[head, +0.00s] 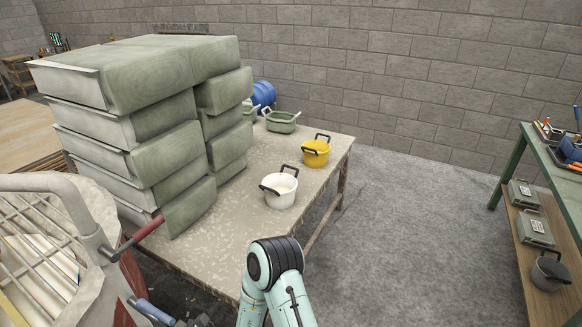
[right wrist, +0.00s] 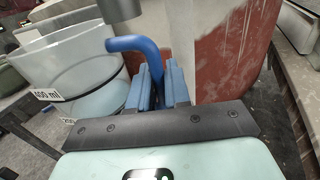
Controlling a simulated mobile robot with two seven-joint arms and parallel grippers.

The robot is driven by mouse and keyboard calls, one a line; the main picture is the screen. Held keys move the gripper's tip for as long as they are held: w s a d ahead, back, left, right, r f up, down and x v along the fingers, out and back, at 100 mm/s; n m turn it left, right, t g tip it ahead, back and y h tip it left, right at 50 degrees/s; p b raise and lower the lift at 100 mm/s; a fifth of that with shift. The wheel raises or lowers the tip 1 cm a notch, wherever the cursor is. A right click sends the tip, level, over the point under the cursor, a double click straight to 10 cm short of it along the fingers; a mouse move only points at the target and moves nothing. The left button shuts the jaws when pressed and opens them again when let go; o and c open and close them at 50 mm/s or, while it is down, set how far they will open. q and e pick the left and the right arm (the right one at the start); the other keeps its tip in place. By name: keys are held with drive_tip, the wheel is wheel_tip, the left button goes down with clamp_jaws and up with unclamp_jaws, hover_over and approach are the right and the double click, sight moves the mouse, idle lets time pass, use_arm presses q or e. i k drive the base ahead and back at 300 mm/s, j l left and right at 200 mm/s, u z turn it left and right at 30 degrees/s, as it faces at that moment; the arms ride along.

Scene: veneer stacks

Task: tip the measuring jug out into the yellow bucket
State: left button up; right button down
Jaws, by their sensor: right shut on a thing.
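The measuring jug (right wrist: 62,62) is a clear, whitish vessel with a "400 ml" label and a blue handle (right wrist: 132,45), at the left of the right wrist view. My right gripper (right wrist: 160,78) is shut on that blue handle, with its blue fingers on either side. I cannot tell what the jug holds. The yellow bucket (head: 316,153) stands upright on the table near its far right edge, with a dark handle. My left gripper is not in view.
A white bucket (head: 279,192) stands nearer on the table (head: 250,213). Tall grey-green stacks (head: 135,120) fill the table's left side. A green tub (head: 282,122) and a blue drum (head: 263,94) are behind. A machine with a red-handled lever (head: 148,228) is at left. Open floor lies right.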

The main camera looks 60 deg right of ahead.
sight(316, 152)
drive_tip(key=k, duration=0.45)
drive_tip(key=k+z, duration=0.2)
drive_tip(key=z, duration=2.3)
drive_tip(key=i+j+z, duration=0.15)
drive_tip(key=i+z, duration=0.25)
drive_tip(key=i+j, duration=0.2)
drive_tip(key=i, duration=0.35)
drive_tip(key=i+j, duration=0.15)
drive_tip(key=i, duration=0.4)
drive_tip(key=i+j, duration=0.2)
drive_tip(key=i, duration=1.2)
drive_tip(key=j+u, duration=0.05)
